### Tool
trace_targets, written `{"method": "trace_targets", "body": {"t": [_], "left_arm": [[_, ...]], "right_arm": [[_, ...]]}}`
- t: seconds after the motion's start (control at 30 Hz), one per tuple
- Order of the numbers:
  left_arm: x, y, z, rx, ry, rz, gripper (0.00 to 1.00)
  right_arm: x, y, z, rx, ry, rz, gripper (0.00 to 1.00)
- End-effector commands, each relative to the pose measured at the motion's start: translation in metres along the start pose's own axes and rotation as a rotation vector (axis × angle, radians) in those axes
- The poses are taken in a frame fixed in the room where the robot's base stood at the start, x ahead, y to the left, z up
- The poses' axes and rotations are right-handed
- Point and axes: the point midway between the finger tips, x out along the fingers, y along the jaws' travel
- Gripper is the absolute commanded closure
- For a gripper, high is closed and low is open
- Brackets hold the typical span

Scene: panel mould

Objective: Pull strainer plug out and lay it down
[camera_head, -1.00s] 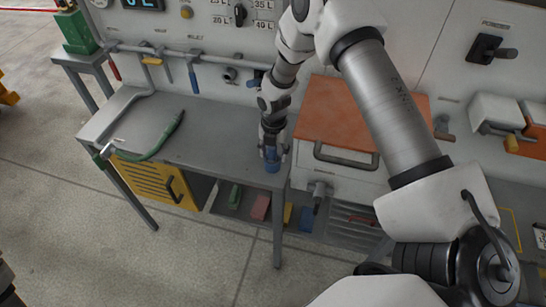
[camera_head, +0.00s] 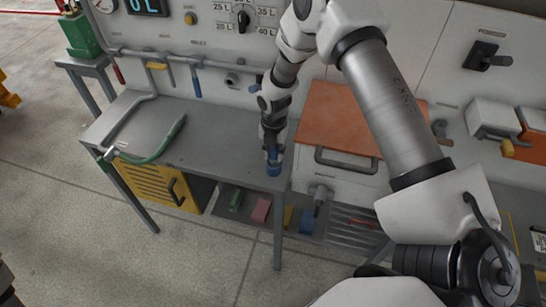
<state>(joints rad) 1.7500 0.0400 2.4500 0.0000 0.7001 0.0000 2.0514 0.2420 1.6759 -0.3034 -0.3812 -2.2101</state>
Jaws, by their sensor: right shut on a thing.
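A green hose (camera_head: 160,145) lies along the table's left part and over its front edge. An orange-topped white cabinet (camera_head: 345,120) stands right of the gripper. Pipes and valves line the panel behind. The table's middle is clear. A yellow louvred door (camera_head: 150,183) is below.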

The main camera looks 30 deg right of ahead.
Motion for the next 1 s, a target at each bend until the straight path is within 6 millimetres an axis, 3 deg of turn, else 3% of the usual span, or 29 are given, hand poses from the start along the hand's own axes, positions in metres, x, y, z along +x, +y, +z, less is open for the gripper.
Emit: {"method": "trace_targets", "body": {"t": [0.7, 1.0], "left_arm": [[-0.031, 0.000, 0.000, 0.000, 0.000, 0.000, 0.59], [-0.033, 0.000, 0.000, 0.000, 0.000, 0.000, 0.59]], "right_arm": [[-0.046, 0.001, 0.001, 0.000, -0.002, 0.003, 1.00], [-0.050, 0.000, 0.001, 0.000, -0.001, 0.002, 1.00]]}}
